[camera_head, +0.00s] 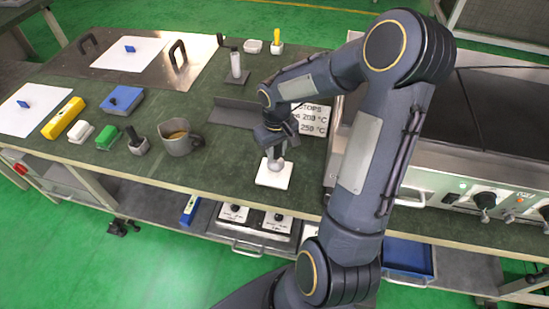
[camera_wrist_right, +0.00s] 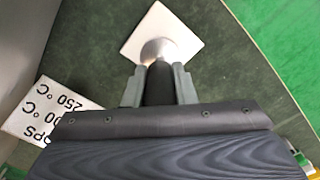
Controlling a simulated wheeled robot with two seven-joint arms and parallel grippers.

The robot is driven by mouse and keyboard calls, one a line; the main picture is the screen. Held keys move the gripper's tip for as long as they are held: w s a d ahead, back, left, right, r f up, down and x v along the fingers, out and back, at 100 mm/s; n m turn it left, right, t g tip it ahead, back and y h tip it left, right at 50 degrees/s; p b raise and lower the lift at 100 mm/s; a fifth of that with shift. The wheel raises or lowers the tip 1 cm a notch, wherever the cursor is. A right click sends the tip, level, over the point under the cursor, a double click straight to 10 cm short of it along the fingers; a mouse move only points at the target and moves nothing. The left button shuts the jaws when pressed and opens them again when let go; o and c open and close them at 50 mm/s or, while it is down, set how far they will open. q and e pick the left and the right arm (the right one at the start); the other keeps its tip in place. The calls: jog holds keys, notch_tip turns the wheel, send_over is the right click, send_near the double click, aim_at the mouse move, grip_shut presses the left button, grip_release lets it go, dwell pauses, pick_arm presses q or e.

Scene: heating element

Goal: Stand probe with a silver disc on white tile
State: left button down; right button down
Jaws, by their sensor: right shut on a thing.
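The white tile (camera_head: 272,181) lies on the green bench top near its front edge, and it also shows in the wrist view (camera_wrist_right: 185,25). My right gripper (camera_head: 276,149) is over the tile, shut on the dark handle of the probe (camera_wrist_right: 158,85). The probe's silver disc (camera_wrist_right: 158,49) points down and appears over the tile in both views; in the head view the disc (camera_head: 275,165) looks at or very close to the tile's surface. I cannot tell whether it touches. The gripper hides the upper part of the probe. My left gripper is not in view.
A printed sign (camera_head: 313,119) is close behind the gripper. A dark upright angle plate (camera_head: 232,113) lies behind. The stove (camera_head: 470,150) is on the right.

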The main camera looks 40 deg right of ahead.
aim_at(278, 164)
jog(key=shift+w+a+f, duration=0.1)
jog(key=shift+w+f, duration=0.1)
jog(key=shift+w+f+b, duration=0.15)
jog(key=shift+f+b, duration=0.15)
jog(key=shift+f, duration=1.35)
jog(key=shift+f, duration=0.15)
jog(key=c, duration=1.2)
grip_release()
